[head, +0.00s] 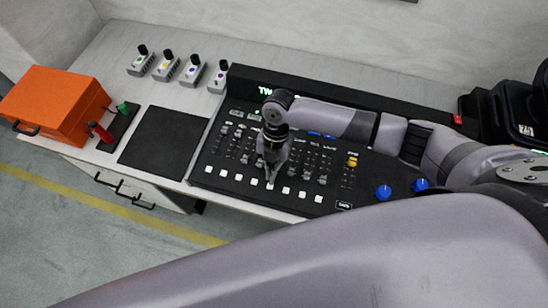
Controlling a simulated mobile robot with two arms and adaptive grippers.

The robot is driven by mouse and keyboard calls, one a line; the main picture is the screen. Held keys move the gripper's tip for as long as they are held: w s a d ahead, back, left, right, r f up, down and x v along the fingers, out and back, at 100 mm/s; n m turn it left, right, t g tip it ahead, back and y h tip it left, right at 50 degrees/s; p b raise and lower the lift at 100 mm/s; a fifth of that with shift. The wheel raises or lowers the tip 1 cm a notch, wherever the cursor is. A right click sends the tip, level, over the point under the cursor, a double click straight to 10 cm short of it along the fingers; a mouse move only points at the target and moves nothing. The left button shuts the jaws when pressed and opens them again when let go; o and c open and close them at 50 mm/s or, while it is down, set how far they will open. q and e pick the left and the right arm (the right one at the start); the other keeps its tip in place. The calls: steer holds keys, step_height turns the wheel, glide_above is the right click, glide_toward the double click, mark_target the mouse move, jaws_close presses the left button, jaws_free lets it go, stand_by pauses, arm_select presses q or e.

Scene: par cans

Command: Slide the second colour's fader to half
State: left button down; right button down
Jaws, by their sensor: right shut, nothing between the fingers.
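The black lighting console (212,172) lies on the white bench, with a row of faders along its middle and white buttons along its front. My right gripper (270,182) reaches in from the right and points down at the faders, shut and empty. Its fingertips are low over the fader row near the middle of the console. I cannot tell whether they touch a fader cap. The wrist and arm hide the faders and labels behind them. Fader caps (307,176) show right of the gripper, and others (245,158) left of it. My left gripper is out of view.
An orange case (57,104) stands at the bench's left end, beside a stand with a red handle (100,132) and a green knob (123,107). A black mat (164,143) lies bare left of the console. Several small switch boxes (166,66) line the back.

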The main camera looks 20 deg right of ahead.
steer(key=w+d, duration=0.1)
steer(key=w, duration=0.1)
steer(key=shift+w+d+r+p, duration=0.1)
steer(key=shift+w+d+p, duration=0.25)
steer(key=shift+w+p, duration=0.05)
